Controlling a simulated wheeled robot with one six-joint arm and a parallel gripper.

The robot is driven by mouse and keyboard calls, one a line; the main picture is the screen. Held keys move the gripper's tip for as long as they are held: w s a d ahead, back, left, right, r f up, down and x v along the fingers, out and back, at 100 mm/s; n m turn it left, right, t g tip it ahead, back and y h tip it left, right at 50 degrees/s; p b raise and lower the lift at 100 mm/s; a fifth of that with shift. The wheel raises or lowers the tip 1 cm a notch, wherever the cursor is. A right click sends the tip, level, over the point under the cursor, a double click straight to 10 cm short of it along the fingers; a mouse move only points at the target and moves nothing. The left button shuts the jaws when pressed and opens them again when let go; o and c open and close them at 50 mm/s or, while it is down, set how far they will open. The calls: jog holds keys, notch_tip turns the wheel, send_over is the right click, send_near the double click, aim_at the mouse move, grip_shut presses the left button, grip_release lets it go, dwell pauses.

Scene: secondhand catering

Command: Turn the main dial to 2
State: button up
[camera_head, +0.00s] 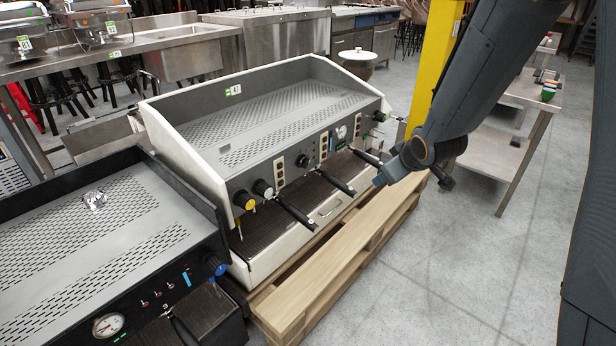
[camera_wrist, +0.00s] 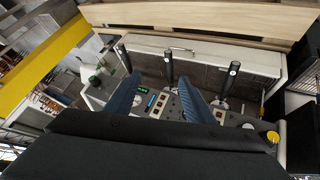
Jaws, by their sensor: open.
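A white and grey espresso machine (camera_head: 275,130) tagged 47 stands on a wooden pallet. Its sloped front panel carries a black round dial (camera_head: 303,160) near the middle, between button strips; its setting is too small to read. My gripper (camera_head: 381,181) is in front of the machine's right part, apart from the dial. In the wrist view, where the machine appears inverted, my gripper's blue fingers (camera_wrist: 158,86) are open with nothing held; the dial is not clearly visible there.
Black portafilter handles (camera_head: 337,183) stick out from the machine's front. The pallet (camera_head: 330,265) extends forward of it. A second machine (camera_head: 95,250) is at the left. A yellow post (camera_head: 436,60) and metal table (camera_head: 505,150) are at the right. Front-right floor is clear.

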jog(key=w+a+f+n+t+y+b, duration=0.3)
jog(key=w+a+f+n+y+b, duration=0.25)
jog(key=w+a, duration=0.45)
jog(key=n+y+b, duration=0.3)
jog(key=n+y, duration=0.3)
jog(key=y, duration=0.1)
send_near(304, 163)
jog(key=w, duration=0.1)
jog(key=x, duration=0.7)
jog(key=shift+a+f+b, duration=0.15)
jog(key=shift+b, duration=0.25)
jog(key=c, duration=1.1)
jog(key=shift+o, duration=0.2)
